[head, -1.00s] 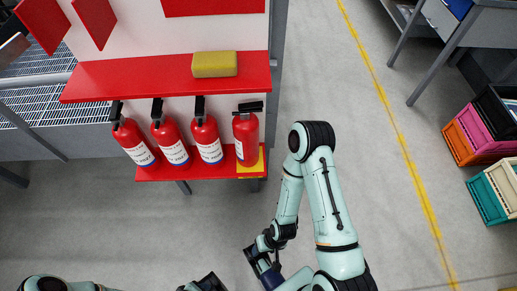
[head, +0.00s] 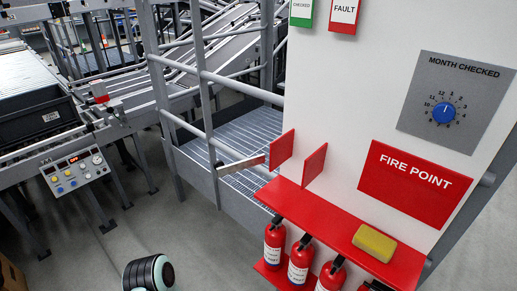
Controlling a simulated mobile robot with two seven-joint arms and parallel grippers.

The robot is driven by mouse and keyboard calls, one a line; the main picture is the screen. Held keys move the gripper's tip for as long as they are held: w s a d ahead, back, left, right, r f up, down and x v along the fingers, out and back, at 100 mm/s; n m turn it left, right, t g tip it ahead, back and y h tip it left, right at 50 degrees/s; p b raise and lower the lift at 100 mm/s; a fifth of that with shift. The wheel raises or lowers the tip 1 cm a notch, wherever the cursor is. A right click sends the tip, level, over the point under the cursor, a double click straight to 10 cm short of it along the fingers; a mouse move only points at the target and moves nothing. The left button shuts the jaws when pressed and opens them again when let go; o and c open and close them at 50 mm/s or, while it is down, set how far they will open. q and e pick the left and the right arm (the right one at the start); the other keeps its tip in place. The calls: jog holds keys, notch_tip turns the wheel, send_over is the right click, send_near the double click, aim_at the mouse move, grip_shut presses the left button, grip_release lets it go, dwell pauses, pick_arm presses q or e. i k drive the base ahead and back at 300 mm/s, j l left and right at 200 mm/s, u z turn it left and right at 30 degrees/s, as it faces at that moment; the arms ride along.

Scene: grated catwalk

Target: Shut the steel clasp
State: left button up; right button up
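I cannot make out a steel clasp for certain. A flat pale metal bar (head: 241,163) sticks out to the left from behind two upright red plates (head: 281,148) on the white fire point board (head: 350,110). Whether it is the clasp, I cannot tell. Neither gripper shows in the head view. Only a rounded piece of my own arm shows at the bottom left.
A red shelf (head: 325,226) carries a yellow sponge-like block (head: 374,243), with several fire extinguishers (head: 299,262) below. The catwalk railing (head: 205,100) and grating stand behind. A conveyor with a black crate (head: 42,122) and control panel (head: 75,170) is left.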

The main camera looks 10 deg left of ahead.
aim_at(222, 170)
jog(key=j+z, duration=0.15)
jog(key=z, duration=0.25)
jog(key=j+z, duration=0.2)
jog(key=z, duration=0.2)
jog(key=j+z, duration=0.2)
jog(key=z, duration=0.2)
jog(key=j+z, duration=0.2)
jog(key=j, duration=0.15)
jog(key=k+j+z, duration=0.2)
jog(key=j, duration=0.15)
jog(key=j+z, duration=0.25)
jog(key=k+j, duration=0.05)
jog(key=j, duration=0.05)
